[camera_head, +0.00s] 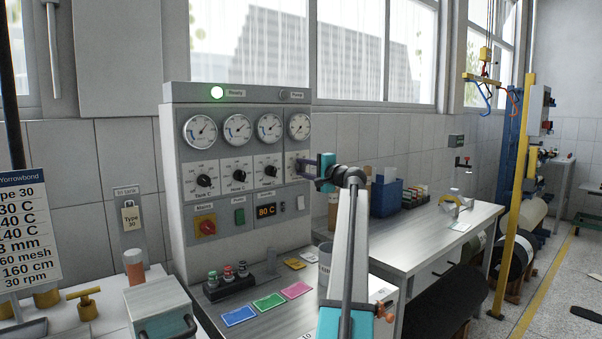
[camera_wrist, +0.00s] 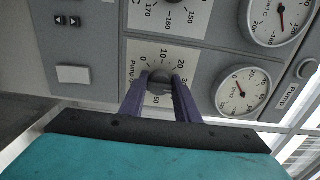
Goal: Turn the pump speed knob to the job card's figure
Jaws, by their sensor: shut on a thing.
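The pump speed knob (camera_wrist: 160,84) is dark and round, on a white scale plate marked "Pump" in the wrist view. The figures 10, 20, 30 and 50 show around it; the fingers cover part of the scale. My gripper (camera_wrist: 160,92) has its two purple fingers shut on the knob's sides. I cannot tell which figure the knob points at. In the head view my gripper (camera_head: 311,165) reaches the right end of the panel's knob row and hides the knob. The job card (camera_head: 26,230) at the left reads "Type 30", with "30 rpm" on its bottom line.
The grey control panel (camera_head: 180,150) has several gauges and other knobs left of my gripper. The pump gauge (camera_wrist: 242,92) is beside the knob in the wrist view. The "Ready" lamp (camera_head: 217,92) is lit green; the "Pump" lamp (camera_head: 282,95) looks dark. Coloured cards lie below.

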